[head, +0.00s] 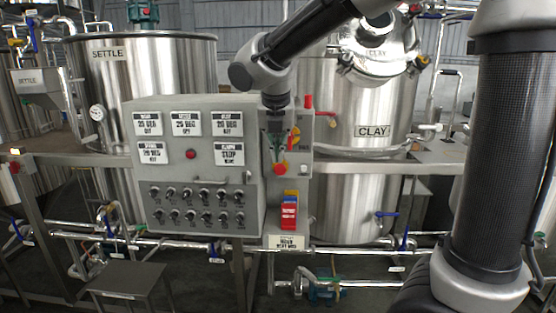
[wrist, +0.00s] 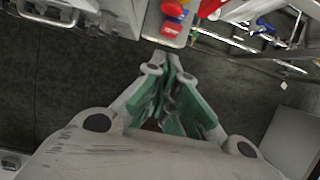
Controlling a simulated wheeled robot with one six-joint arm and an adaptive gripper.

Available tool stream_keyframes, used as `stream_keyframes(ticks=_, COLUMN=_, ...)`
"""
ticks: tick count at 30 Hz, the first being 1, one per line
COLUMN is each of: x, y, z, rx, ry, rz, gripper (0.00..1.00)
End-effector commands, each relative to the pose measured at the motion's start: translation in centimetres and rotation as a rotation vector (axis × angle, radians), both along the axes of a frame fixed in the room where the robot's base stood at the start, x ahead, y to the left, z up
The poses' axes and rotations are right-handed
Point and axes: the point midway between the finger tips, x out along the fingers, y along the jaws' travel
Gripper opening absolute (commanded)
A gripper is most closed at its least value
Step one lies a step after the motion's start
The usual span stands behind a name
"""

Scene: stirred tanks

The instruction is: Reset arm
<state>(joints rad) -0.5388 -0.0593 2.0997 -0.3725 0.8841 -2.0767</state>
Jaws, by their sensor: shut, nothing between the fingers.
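My arm reaches in from the top right of the head view and bends down at a wrist joint. My gripper (head: 277,158) points down in front of the right part of the grey control panel (head: 192,250). In the wrist view my gripper's green-padded fingers (wrist: 172,72) are together with nothing between them. A red knob (head: 280,169) shows just below the fingertips in the head view; I cannot tell whether they touch. The fingers hide part of the panel behind them.
A red block with yellow and blue parts (head: 288,215) sits low on the panel's right. Steel tanks marked SETTLE (head: 165,70) and CLAY (head: 340,100) stand behind. Pipes with blue valve handles (head: 387,214) run below. Dark floor (wrist: 70,85) lies beneath the gripper.

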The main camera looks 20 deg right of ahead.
Motion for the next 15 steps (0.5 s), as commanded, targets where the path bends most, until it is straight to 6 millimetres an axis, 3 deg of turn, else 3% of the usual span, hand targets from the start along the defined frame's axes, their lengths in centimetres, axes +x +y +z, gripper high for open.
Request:
stream_keyframes(ticks=11, x=-0.13, y=0.03, z=0.27, rx=0.001, ry=0.001, rz=-0.001, gripper=0.00)
stream_keyframes(ticks=15, x=-0.15, y=0.02, z=0.25, rx=0.034, ry=-0.011, rz=-0.092, gripper=0.00)
